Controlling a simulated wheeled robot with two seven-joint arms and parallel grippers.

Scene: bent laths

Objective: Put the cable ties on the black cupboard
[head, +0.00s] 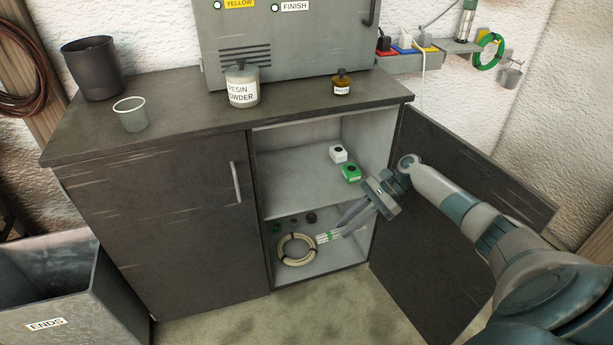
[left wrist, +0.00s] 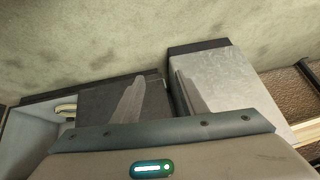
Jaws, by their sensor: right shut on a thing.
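The cable ties (head: 324,238), a pale bundle with a green band, are in the lower compartment of the black cupboard (head: 190,115). My right gripper (head: 336,232) reaches in through the open right side and is shut on the bundle's near end. The bundle lies just right of a cream coil; whether it touches the compartment floor I cannot tell. The cupboard's top is dark and scratched. My left gripper (left wrist: 159,76) shows only in the left wrist view, its two fingers apart and nothing between them, above the cupboard's left side and a grey bin.
On the top stand a black pot (head: 92,68), a clear cup (head: 131,115), a resin powder jar (head: 242,88), a brown bottle (head: 342,84) and a grey cabinet (head: 290,45). The top's front left is clear. The open door (head: 450,190) flanks my right arm. A shelf (head: 300,170) lies above the ties.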

